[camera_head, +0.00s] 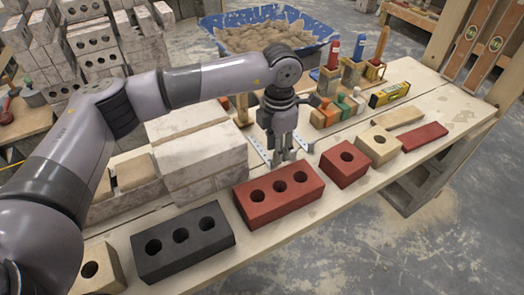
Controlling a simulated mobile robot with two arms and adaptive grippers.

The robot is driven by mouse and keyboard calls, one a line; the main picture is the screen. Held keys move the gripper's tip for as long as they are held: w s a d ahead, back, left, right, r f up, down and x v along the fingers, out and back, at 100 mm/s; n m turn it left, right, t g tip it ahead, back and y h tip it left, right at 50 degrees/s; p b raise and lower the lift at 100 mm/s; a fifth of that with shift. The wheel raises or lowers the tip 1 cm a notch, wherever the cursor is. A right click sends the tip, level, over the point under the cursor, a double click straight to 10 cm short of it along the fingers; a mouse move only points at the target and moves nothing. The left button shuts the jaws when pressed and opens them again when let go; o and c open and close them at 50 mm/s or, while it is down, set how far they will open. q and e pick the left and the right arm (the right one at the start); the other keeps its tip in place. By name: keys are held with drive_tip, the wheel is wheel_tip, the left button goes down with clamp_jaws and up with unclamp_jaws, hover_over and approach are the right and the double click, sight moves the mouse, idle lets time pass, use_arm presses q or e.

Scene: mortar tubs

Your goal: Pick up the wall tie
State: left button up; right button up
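Thin grey perforated metal strips, which look like wall ties, lie on the bench behind the long red three-hole brick (279,193). One strip (258,149) shows to the left of my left gripper (284,156), another (304,144) to its right. I cannot tell whether they are separate pieces, since the gripper covers the space between. My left gripper points down, its fingertips low near the bench top just behind the brick. The fingers look close together, but their gap and anything between them cannot be made out. My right gripper is not in view.
A black three-hole brick (181,241), a small red brick (344,164) and a tan brick (378,145) line the bench front. Pale blocks (203,160) stand left of the gripper. Holders with coloured-handled tools (354,73) stand behind right. The bench's right end (455,105) is mostly clear.

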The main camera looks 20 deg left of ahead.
use_arm(q)
wheel_tip(320, 180, down, 5)
drive_tip(key=shift+w+a+r, duration=0.1)
drive_tip(key=shift+a+r, duration=0.05)
drive_tip(key=shift+r, duration=0.05)
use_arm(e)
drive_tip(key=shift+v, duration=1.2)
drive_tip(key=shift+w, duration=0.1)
use_arm(q)
clamp_jaws()
